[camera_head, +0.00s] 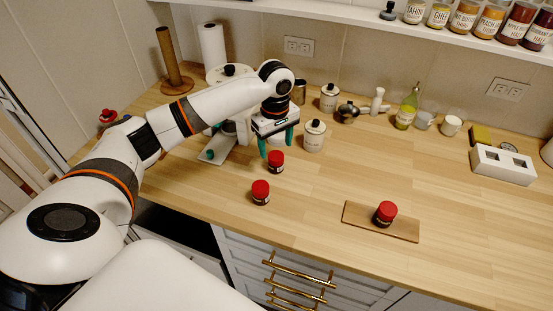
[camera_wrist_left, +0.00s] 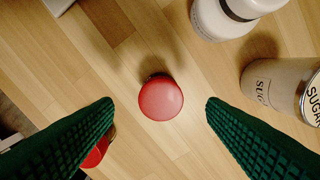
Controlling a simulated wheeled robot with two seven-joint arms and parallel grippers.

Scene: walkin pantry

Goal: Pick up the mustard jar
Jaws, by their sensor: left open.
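Three small dark jars with red lids stand on the wooden counter; I cannot read which is the mustard jar. One red-lidded jar (camera_head: 275,162) is just below my left gripper (camera_head: 276,146). In the left wrist view this jar's lid (camera_wrist_left: 161,99) lies centred between the two green fingers, which are open, empty and apart from it. A second jar (camera_head: 260,193) stands nearer the front edge; in the wrist view it is partly hidden behind the left finger (camera_wrist_left: 97,156). The third jar (camera_head: 385,214) stands on a small wooden board (camera_head: 405,226) to the right. My right gripper is not in view.
A white lidded canister (camera_head: 314,137) stands close to the right of the gripper, with another canister (camera_head: 328,98) behind. A paper towel roll (camera_head: 213,50) and wooden holder (camera_head: 172,60) stand at the back left. The counter's middle right is clear.

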